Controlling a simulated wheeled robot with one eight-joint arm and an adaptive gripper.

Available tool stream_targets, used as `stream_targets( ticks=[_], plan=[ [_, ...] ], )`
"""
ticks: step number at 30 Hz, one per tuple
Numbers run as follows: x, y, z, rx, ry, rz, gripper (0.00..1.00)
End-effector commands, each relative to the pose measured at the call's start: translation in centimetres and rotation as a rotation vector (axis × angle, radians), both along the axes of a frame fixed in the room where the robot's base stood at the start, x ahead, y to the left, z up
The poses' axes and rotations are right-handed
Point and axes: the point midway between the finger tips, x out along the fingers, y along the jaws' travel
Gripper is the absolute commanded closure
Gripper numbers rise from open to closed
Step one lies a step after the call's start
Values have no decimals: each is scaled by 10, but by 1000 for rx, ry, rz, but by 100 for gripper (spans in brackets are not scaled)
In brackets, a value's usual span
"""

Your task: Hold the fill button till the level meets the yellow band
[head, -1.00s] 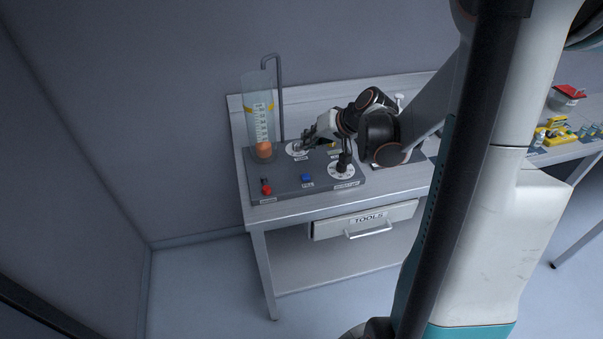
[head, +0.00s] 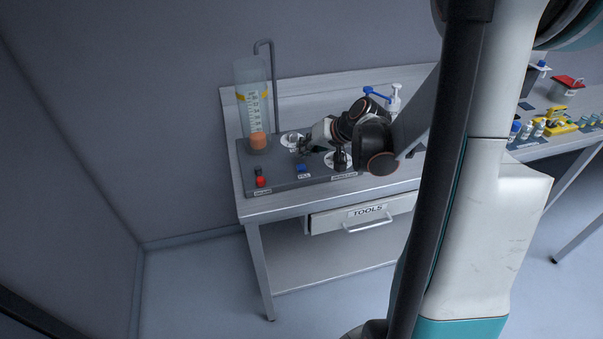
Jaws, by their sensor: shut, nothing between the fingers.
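A clear upright cylinder (head: 253,112) stands at the back left of a dark control panel (head: 285,179). It has a white scale and a yellow band (head: 240,96) high up. Orange fill (head: 258,141) sits low in it, well below the band. A blue button (head: 302,168) is at the panel's front middle, with a label that seems to read FILL. My gripper (head: 304,151) is shut and empty, just behind and above the blue button. I cannot tell whether it touches anything.
A red button (head: 261,182) sits at the panel's front left. A white dial (head: 291,140) is behind my gripper, and another dial (head: 338,160) is to its right. A bent pipe (head: 271,85) rises behind the cylinder. A TOOLS drawer (head: 362,214) is below.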

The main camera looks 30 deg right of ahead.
Motion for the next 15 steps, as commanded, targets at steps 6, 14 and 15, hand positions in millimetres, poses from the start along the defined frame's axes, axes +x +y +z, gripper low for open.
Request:
stream_targets(
  ticks=[6,14,15],
  plan=[
    [0,0,-20,0,0,0,100],
    [0,0,-20,0,0,0,100],
    [0,0,-20,0,0,0,100]
  ],
)
